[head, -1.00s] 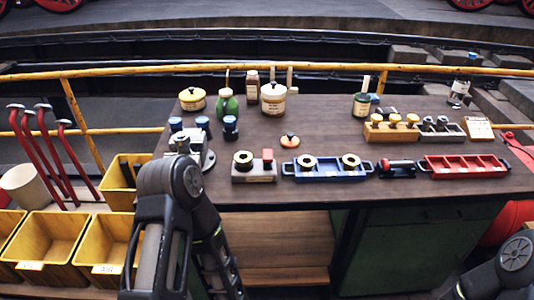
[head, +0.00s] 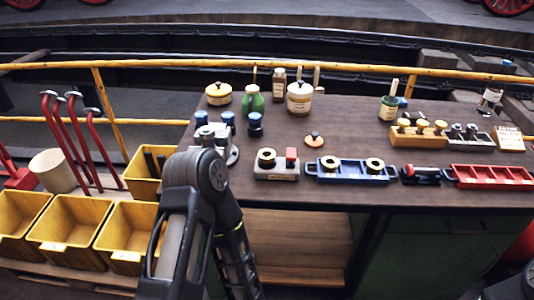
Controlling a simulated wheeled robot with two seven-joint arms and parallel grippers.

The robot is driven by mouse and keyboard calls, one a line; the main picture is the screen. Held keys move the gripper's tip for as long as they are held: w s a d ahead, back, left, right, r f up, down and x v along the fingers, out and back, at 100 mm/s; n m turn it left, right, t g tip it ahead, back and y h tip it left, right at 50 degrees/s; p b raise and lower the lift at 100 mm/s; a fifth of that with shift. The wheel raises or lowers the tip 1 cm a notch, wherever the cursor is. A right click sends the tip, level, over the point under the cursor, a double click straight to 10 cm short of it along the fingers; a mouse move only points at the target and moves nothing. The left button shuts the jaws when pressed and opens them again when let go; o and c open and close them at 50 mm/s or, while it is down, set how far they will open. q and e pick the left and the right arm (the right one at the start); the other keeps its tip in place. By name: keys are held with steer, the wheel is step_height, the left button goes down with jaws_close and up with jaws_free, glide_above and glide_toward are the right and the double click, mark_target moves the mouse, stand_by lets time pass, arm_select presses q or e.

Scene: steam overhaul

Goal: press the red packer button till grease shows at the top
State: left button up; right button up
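The packer (head: 277,172) is a pale grey block near the front edge of the bench. Its red button (head: 291,154) stands up at the right end. A brass ring with a dark centre (head: 266,158) sits at its left end. I cannot make out any grease at the top. My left arm rises in front of the bench, left of the packer. Its gripper does not show. Only a dark bit of my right arm shows at the bottom right corner, with no gripper.
Right of the packer are a blue tray (head: 346,180) with two brass rings, a black-and-red tool (head: 421,175) and a red tray (head: 490,182). Blue-capped bottles (head: 255,123) and a grey fixture stand behind my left arm. Yellow bins (head: 70,228) stand at left.

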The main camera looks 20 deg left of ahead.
arm_select(q)
jaws_close()
stand_by(0.8)
